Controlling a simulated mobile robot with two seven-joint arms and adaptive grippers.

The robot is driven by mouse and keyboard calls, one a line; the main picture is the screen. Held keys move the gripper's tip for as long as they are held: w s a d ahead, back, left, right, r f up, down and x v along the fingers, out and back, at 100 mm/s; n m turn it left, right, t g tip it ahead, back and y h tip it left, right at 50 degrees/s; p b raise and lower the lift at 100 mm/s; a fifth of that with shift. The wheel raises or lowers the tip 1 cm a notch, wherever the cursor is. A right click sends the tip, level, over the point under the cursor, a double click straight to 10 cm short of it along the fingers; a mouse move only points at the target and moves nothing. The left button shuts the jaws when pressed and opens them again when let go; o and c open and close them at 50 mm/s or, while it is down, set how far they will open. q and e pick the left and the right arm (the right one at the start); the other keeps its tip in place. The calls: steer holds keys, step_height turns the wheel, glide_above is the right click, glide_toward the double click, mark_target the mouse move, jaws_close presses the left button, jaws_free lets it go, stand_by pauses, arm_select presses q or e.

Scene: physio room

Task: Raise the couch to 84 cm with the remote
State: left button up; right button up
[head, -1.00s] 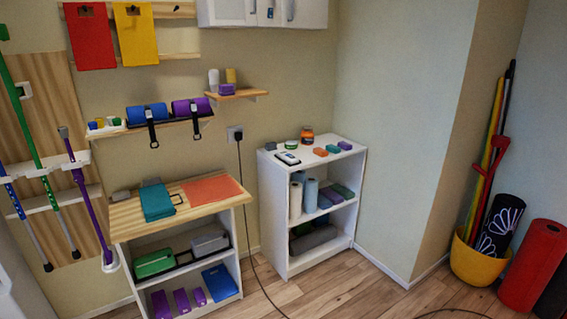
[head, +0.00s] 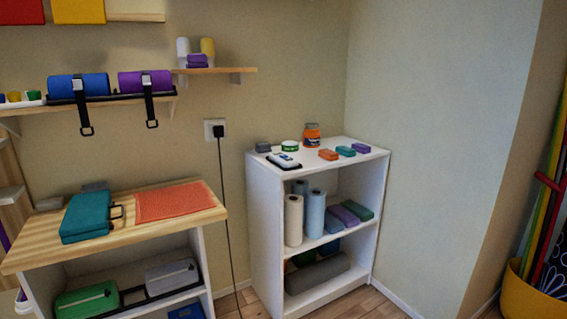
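A small white handset with a dark part, which looks like the remote (head: 284,160), lies on top of the white shelf unit (head: 262,178), near its front left edge. No display or buttons on it can be read from here. The couch is not in view. Neither of my grippers is in view.
On the same top are a grey block, a green-and-white tape roll (head: 290,146), an orange jar (head: 312,136) and several small coloured blocks. A wooden-topped unit (head: 160,232) with a teal case (head: 90,217) stands to the left. A cable (head: 228,220) hangs between the units.

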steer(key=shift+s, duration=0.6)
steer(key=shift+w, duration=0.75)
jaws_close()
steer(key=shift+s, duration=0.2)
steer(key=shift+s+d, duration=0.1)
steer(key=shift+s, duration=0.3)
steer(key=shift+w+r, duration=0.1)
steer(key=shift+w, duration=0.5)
